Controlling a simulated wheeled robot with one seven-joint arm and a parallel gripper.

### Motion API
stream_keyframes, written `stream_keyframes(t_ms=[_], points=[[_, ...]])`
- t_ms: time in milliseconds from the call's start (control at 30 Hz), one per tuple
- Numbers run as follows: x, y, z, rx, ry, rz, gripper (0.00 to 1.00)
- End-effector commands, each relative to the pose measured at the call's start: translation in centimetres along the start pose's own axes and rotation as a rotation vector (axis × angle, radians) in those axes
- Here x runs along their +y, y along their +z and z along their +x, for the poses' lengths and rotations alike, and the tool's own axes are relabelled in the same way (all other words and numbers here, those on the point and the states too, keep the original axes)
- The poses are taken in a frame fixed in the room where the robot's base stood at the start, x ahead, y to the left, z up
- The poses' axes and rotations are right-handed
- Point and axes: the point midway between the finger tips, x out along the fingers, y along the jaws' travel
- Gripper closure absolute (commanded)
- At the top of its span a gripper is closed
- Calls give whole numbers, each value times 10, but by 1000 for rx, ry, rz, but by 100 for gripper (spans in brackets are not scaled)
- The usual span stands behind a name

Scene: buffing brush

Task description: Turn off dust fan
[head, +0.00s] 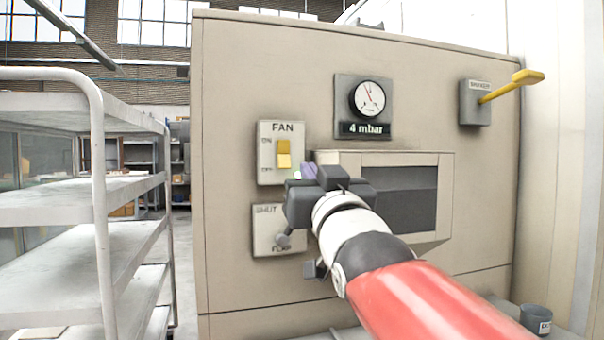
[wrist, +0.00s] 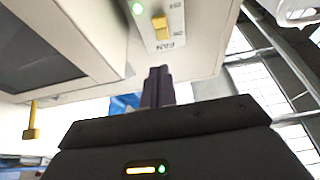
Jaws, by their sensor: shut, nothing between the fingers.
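The fan switch (head: 283,154) is a yellow lever on a pale plate labelled FAN, with ON marked at the top and OFF at the bottom. I cannot tell for sure which way the lever is set. My gripper (head: 308,172) is in front of the panel, just right of and below the switch. In the wrist view its fingers (wrist: 158,85) are shut together and empty, and look apart from the switch.
Below the switch is a SHUT/FLAP plate (head: 265,238) with a knob, partly behind my gripper. A recessed window box (head: 440,200) juts out at right. A gauge (head: 370,97) and a yellow-handled lever (head: 510,86) are higher up. A shelf cart (head: 70,190) stands at left.

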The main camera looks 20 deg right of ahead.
Motion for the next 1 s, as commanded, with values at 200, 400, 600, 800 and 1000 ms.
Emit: stream_keyframes(t_ms=[200, 400, 600, 800, 1000], points=[[0, -2, 51, -3, 1, -1, 100], [0, 10, 84, -5, 1, -1, 100], [0, 25, 98, -3, 1, -1, 100], [0, 29, 101, -1, 1, -1, 100], [0, 29, 101, -1, 1, -1, 100]])
